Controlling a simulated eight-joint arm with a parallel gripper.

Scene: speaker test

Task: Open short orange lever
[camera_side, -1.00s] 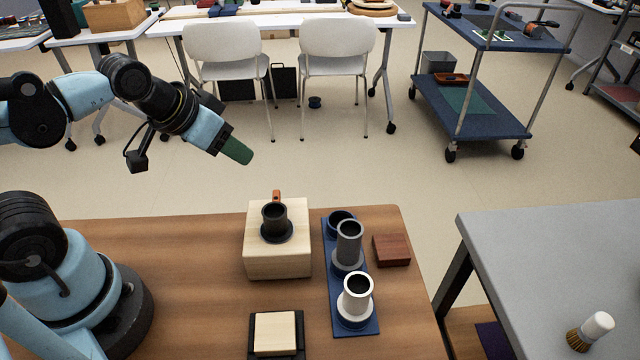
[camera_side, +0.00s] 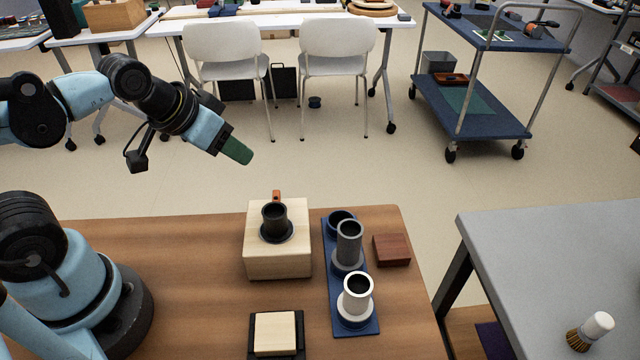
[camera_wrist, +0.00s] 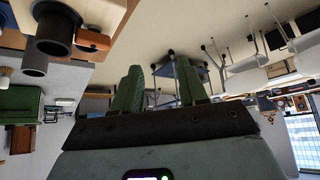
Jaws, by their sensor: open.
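The short orange lever (camera_side: 277,196) sticks up at the back of a pale wooden block (camera_side: 278,264), behind a dark cylinder (camera_side: 273,217) with a round flange. In the wrist view, which looks upside down, the orange lever (camera_wrist: 92,40) shows at the upper left beside the dark cylinder (camera_wrist: 55,28). My gripper (camera_side: 238,150) hangs in the air to the upper left of the block, well apart from the lever. In the wrist view its two green fingers (camera_wrist: 160,85) stand apart with nothing between them.
A blue tray (camera_side: 333,300) right of the block bears a dark grey cylinder (camera_side: 348,243) and a white cylinder (camera_side: 357,290). A red-brown block (camera_side: 391,250) lies beside it. A pale square on a black base (camera_side: 275,333) sits in front. The tabletop left of the block is clear.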

